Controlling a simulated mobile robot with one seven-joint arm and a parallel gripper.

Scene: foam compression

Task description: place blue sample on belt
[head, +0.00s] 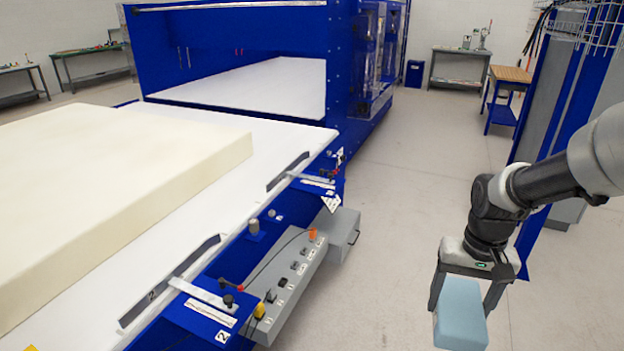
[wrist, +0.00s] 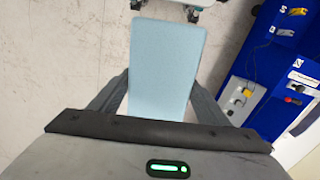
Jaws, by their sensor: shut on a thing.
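The blue sample (head: 461,314) is a light blue foam block held between the two fingers of my gripper (head: 465,290), at the lower right of the head view. In the wrist view the blue sample (wrist: 166,70) points away from my gripper (wrist: 160,95), with a dark finger on each side. The white belt (head: 262,160) is on the blue machine to the left. My gripper is out over the floor to the right of the belt, apart from it. A large cream foam block (head: 120,170) lies on the belt.
A grey control box (head: 290,285) with switches and the clamps (head: 205,295) line the belt's near side. The blue machine frame (head: 230,45) spans the belt at the back. A blue and grey cabinet (head: 560,110) stands at the right. A bare white strip runs beside the cream block.

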